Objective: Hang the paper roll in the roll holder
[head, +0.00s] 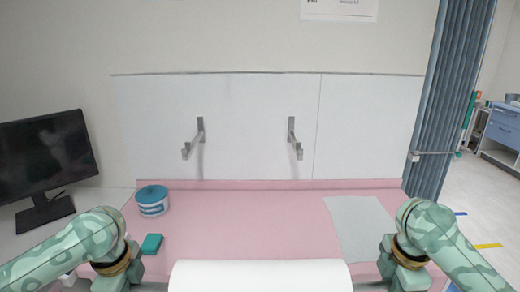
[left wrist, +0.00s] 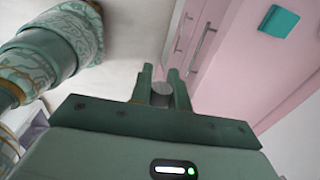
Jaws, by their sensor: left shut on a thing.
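The white paper roll (head: 260,277) lies level across the bottom of the head view, between my two grippers; its lower part is cut off. My left gripper (left wrist: 162,88) is shut on a grey round end, seemingly the roll's rod. In the head view it is at the roll's left end. My right gripper (head: 385,275) is at the roll's right end; its fingertips are not clear. The roll holder is two grey metal brackets on the white wall panel, a left bracket (head: 195,140) and a right bracket (head: 293,138), with nothing on them.
A pink counter (head: 255,220) lies below the brackets, mostly clear in the middle. On it are a blue-and-white tub (head: 152,202), a teal block (head: 151,244) and a pale sheet (head: 360,225). A monitor (head: 45,160) stands at left; a blue curtain (head: 440,110) hangs at right.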

